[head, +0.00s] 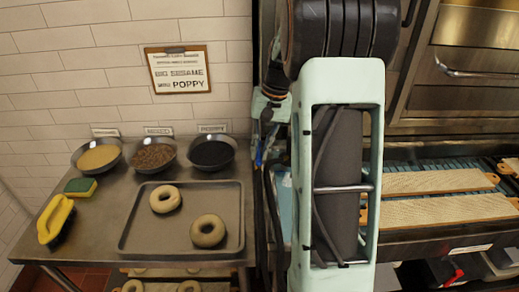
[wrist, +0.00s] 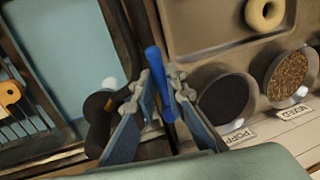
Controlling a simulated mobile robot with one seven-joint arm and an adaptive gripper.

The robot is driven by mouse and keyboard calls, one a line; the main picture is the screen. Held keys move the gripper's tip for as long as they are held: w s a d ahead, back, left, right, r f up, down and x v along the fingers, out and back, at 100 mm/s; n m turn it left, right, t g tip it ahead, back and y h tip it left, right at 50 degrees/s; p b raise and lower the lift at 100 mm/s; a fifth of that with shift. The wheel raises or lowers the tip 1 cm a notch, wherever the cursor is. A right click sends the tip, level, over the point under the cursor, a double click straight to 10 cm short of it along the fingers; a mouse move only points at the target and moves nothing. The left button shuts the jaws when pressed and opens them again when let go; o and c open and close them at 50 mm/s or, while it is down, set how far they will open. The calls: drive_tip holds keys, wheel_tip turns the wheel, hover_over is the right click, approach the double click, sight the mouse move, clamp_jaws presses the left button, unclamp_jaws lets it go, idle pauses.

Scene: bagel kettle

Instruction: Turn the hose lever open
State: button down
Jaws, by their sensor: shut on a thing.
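The blue hose lever (wrist: 154,62) stands between the two fingers of my gripper (wrist: 160,88) in the wrist view. The fingers are shut on it, and its upper end sticks out past the fingertips. The lever's base and the valve are largely hidden by the fingers. A black curved part (wrist: 97,118), perhaps of the hose, lies just left of the fingers. In the head view my arm covers most of this spot. A small blue piece (head: 259,156) shows left of the arm, but I cannot tell if it is the lever.
A tray (head: 135,238) with two bagels (head: 207,230) lies on the steel table, with topping bowls (head: 212,151) behind it. Boards (head: 440,209) lie at right, below an oven (head: 470,70).

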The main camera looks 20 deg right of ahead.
drive_tip(key=shift+r, duration=0.1)
drive_tip(key=c, duration=2)
unclamp_jaws()
drive_tip(key=shift+o, duration=0.2)
wheel_tip(320, 180, up, 12)
drive_tip(key=d, duration=0.2)
drive_tip(key=shift+s+d, duration=0.15)
drive_tip(key=shift+s, duration=0.3)
drive_tip(key=shift+f, duration=0.2)
